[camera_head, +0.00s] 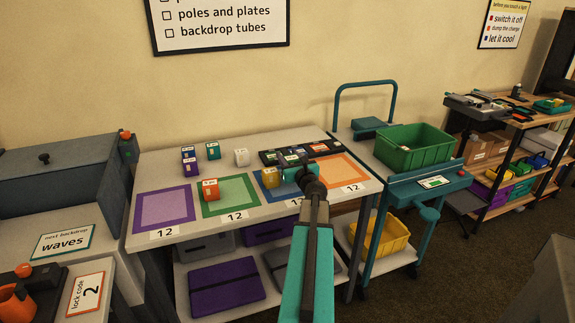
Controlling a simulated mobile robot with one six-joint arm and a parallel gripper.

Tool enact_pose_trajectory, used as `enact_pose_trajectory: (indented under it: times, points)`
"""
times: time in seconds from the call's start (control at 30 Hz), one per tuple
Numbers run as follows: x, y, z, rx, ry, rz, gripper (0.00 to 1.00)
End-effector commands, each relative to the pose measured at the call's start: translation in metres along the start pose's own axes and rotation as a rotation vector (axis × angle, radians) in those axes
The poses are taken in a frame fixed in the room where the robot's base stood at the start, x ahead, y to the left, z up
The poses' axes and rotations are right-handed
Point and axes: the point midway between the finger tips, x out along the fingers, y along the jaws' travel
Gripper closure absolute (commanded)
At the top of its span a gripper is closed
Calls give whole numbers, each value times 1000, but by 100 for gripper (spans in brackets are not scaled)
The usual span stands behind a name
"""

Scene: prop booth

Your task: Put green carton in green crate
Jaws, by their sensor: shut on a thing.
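The green crate (405,160) stands open on the upper deck of a trolley, right of the table. My gripper (289,175) is over the right half of the table, low by the blue-bordered square. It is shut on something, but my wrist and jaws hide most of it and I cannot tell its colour. A yellow carton (270,178) shows right beside the jaws; I cannot tell whether it touches them. No clearly green carton shows; a dark teal carton (213,151) stands at the back of the table.
An orange carton (210,189) stands on the green-bordered square. The trolley's tall teal handle (365,84) rises left of the crate. A yellow bin (388,238) sits below.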

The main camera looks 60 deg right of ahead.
Motion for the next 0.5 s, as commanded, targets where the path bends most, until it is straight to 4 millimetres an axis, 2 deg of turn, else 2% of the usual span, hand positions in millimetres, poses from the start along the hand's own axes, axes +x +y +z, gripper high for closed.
enact_pose_trajectory:
  times: [0.3, 0.5]
  points:
    - [0, 0, -29, 2, 0, 0, 83]
    - [0, 0, -31, -1, -1, 0, 83]
